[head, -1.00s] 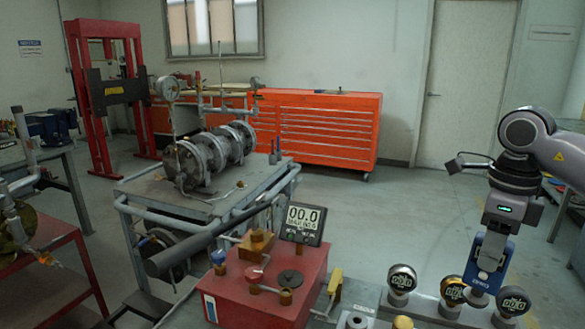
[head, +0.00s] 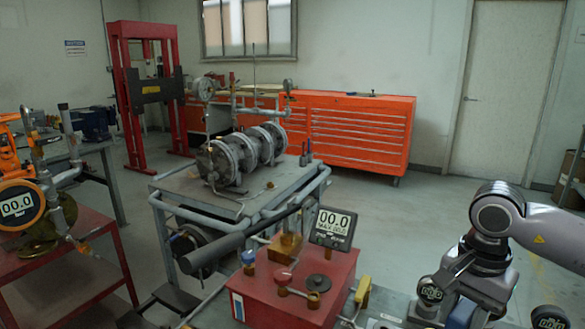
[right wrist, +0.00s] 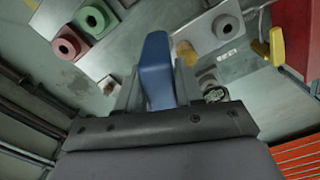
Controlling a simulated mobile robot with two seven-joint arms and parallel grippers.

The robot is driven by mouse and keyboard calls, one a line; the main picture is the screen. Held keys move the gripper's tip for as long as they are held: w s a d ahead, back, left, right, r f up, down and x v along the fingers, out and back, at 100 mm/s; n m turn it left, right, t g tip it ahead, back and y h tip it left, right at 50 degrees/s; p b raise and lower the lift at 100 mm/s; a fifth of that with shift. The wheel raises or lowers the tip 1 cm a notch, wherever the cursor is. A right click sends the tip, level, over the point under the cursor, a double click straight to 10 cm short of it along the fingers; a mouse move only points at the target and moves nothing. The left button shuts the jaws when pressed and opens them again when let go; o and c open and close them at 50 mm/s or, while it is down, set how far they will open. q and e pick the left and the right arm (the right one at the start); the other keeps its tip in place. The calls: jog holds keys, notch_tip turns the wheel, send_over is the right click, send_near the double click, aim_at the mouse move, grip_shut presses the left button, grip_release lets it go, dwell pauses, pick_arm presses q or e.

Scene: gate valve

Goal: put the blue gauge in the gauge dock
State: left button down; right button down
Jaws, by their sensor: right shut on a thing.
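The blue gauge (right wrist: 157,70) is between the fingers of my right gripper (right wrist: 157,85) in the right wrist view; its blue body sticks out beyond the fingertips, over a grey bench. In the head view a small blue part (head: 462,314) shows low under my right wrist, mostly cut off and hidden. A grey round fitting with a dark hole (right wrist: 228,27) stands on a labelled plate ahead and right of the blue gauge in the wrist view. I cannot tell for certain whether it is the gauge dock. My left gripper is out of view.
Pink (right wrist: 68,46) and green (right wrist: 95,20) holed fittings stand left of the blue gauge. A red box (head: 290,295) with a display (head: 333,227) stands left of my right arm, with a yellow handle (head: 362,292) beside it. Dark-faced gauges (head: 549,318) are at the lower right.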

jog(key=s+a+f+n, duration=0.3)
jog(key=a+n, duration=0.3)
jog(key=n, duration=0.4)
jog(key=shift+f, duration=0.85)
jog(key=shift+w, duration=0.1)
